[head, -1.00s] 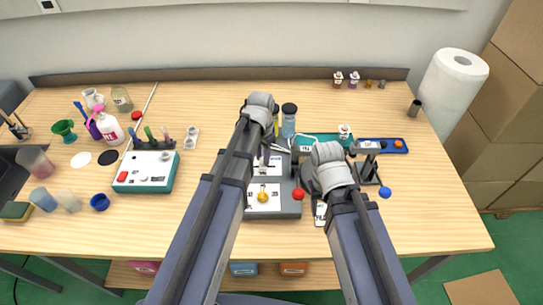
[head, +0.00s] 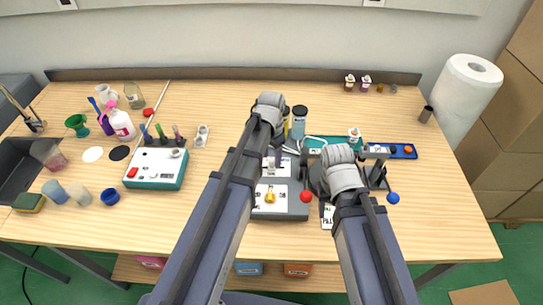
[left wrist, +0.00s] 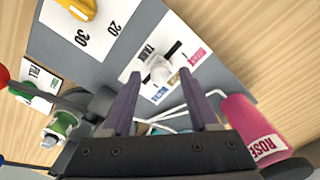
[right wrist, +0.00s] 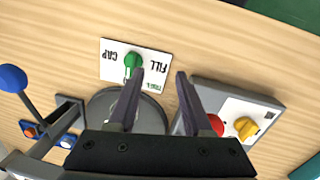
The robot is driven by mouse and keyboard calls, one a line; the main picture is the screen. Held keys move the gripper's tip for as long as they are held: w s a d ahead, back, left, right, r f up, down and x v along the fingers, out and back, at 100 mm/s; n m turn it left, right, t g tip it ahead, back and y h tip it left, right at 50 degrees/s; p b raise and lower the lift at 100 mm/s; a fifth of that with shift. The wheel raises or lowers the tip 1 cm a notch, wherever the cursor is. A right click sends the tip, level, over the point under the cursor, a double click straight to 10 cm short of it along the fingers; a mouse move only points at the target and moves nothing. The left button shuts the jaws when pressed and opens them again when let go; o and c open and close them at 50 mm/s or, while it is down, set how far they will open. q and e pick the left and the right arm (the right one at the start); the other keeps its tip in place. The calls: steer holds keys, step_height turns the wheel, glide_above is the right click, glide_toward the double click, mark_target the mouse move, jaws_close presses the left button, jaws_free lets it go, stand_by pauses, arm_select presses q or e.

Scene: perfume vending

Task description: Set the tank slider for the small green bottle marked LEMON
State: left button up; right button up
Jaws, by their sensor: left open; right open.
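The tank slider is a white knob (left wrist: 160,71) on a white card marked TANK, with a dark slot running up and right. Coloured labels line the card, with a blue one (left wrist: 159,94) and a pink one (left wrist: 197,57) at its ends. The knob sits toward the slot's lower-left part. My left gripper (left wrist: 163,98) is open and empty, its fingers apart just before the card. A small green bottle-like item (left wrist: 62,126) is at lower left in the left wrist view; its marking is unreadable. My right gripper (right wrist: 155,75) is open and empty near the FILL/CAP card (right wrist: 111,52).
A pink ROSE bottle (left wrist: 250,128) stands right of my left fingers. A yellow dial (head: 270,197) and a red ball (head: 306,196) are on the grey machine. A green knob (right wrist: 132,61) is on the FILL/CAP card. A blue-ball lever (head: 393,198) stands at right.

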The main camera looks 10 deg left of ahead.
mark_target(271, 160)
arm_select(q)
step_height(271, 160, up, 7)
steer(key=p, duration=0.6)
steer(key=shift+r+p, duration=0.15)
steer(key=shift+p, duration=0.25)
arm_select(e)
step_height(271, 160, up, 7)
steer(key=shift+r, duration=0.15)
